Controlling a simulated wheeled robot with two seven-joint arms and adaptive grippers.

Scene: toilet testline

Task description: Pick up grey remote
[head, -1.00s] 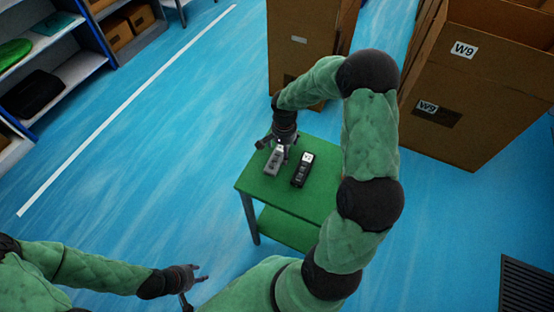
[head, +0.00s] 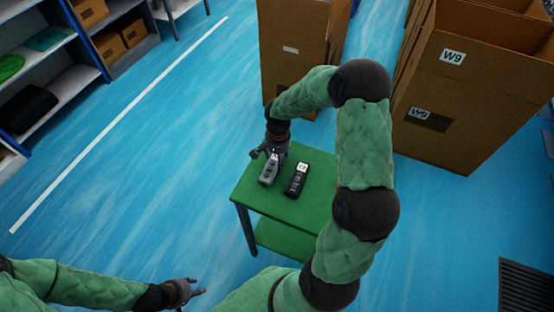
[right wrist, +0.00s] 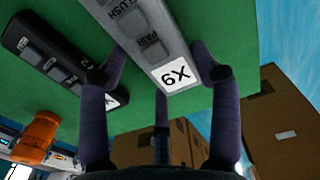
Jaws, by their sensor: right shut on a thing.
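The grey remote (head: 269,172) lies at the left of the green table (head: 318,205), with the black remote (head: 297,180) to its right. My right gripper (head: 268,153) is at the far end of the grey remote and shut on it. In the right wrist view its dark fingers (right wrist: 160,75) stand on both sides of the grey remote (right wrist: 152,30), at the end with the white label. I cannot tell whether the remote is clear of the tabletop. My left gripper (head: 196,288) is at the bottom of the head view, away from the table, empty and open.
Large cardboard boxes (head: 470,105) stand behind and right of the table, and another (head: 297,50) stands behind it. Shelves (head: 40,65) are at the upper left. Blue floor left of the table is clear. An orange object (right wrist: 37,135) shows in the right wrist view.

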